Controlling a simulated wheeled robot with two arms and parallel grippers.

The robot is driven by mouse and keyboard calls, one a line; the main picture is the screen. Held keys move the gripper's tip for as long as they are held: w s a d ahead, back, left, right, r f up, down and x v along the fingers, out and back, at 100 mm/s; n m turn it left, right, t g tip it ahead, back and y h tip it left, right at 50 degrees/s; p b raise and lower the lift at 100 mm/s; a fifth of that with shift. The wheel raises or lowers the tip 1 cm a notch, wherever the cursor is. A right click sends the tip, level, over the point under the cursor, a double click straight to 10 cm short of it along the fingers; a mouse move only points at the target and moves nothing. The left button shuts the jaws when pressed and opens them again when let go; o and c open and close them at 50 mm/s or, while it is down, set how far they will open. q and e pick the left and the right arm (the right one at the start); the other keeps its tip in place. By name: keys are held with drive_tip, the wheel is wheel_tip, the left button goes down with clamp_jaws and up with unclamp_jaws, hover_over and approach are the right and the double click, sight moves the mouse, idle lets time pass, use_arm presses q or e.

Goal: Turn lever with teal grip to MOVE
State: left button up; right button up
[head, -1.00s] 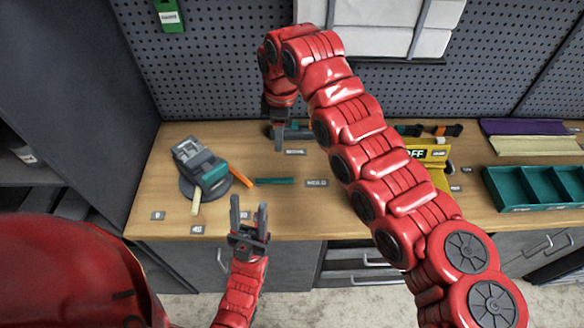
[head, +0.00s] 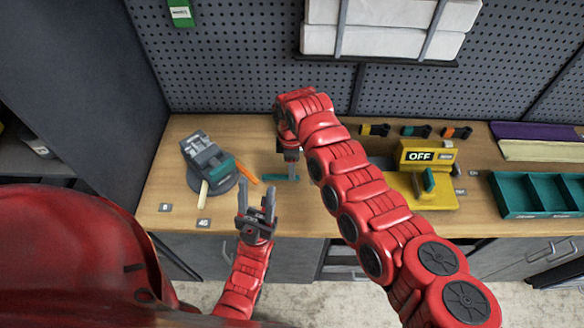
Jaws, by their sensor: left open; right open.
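A yellow device (head: 412,190) with a display reading OFF stands right of my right arm. A teal upright grip (head: 428,181) rises from its base. Another teal-and-black handle (head: 415,131) lies at the back of the bench. I cannot read any MOVE mark. My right gripper (head: 292,176) points down over the bench by a flat teal strip (head: 276,177), left of the yellow device; its fingers partly overlap the strip in view. It holds nothing that I can see. My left gripper (head: 257,198) is open and empty by the bench's front edge, pointing up in the picture.
A grey device (head: 207,160) on a round base stands at left, with an orange stick (head: 246,179) beside it. Yellow (head: 375,129) and orange (head: 457,132) black-ended handles lie at the back. A teal divided tray (head: 540,211) is at right. A pegboard is behind.

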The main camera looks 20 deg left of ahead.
sight(281, 178)
drive_tip(key=shift+w+f, duration=0.1)
drive_tip(key=shift+f, duration=1.85)
clamp_jaws()
